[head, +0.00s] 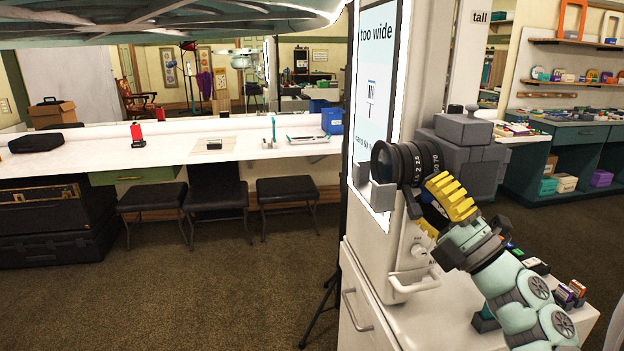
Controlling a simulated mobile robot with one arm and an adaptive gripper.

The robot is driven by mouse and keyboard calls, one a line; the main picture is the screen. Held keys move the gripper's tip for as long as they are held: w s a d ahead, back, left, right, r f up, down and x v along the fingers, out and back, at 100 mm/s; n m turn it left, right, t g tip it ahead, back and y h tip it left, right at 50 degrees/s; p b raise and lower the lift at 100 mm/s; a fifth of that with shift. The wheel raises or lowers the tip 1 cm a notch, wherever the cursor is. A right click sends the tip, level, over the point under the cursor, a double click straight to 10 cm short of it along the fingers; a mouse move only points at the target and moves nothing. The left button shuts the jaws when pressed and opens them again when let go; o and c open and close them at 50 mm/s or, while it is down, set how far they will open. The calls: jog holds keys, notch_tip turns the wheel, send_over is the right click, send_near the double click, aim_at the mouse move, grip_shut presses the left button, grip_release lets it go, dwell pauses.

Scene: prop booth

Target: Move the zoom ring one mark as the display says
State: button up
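The display (376,70) is a lit upright panel. It reads "too wide" at the top, with a small figure picture below and smaller text I cannot read surely. A grey box-shaped camera (463,160) stands right of it, its black lens (384,162) pointing left. The zoom ring (428,160) is a dark band on the lens with white numbers. My gripper (436,210) has yellow ribbed fingers, spread apart with a dark gap between them. It is just below and right of the ring; its upper finger overlaps the lens's lower edge in view. I cannot tell whether they touch.
A white cabinet (363,314) with handles stands under the display. Small items (570,292) lie on its top at the right. A long white counter (180,152) with stools (287,190) runs behind. Open carpet (220,290) lies at the left.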

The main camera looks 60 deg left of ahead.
grip_shut()
jog(key=r+h+p, duration=0.1)
jog(key=p, duration=0.1)
jog(key=m+p, duration=0.1)
jog(key=p, duration=0.2)
jog(key=shift+s+d+r+t+h, duration=0.15)
jog(key=shift+d+r+t+h, duration=0.05)
jog(key=shift+r+t+h, duration=0.2)
jog(key=h+p, duration=0.1)
jog(key=p, duration=0.1)
jog(key=m+h+p, duration=0.1)
jog(key=p, duration=0.1)
jog(key=shift+d+r+m, duration=0.15)
jog(key=shift+r+m, duration=0.1)
jog(key=shift+m, duration=0.05)
jog(key=shift+f+t, duration=0.1)
jog(key=shift+t, duration=0.3)
jog(key=shift+o, duration=0.8)
grip_release()
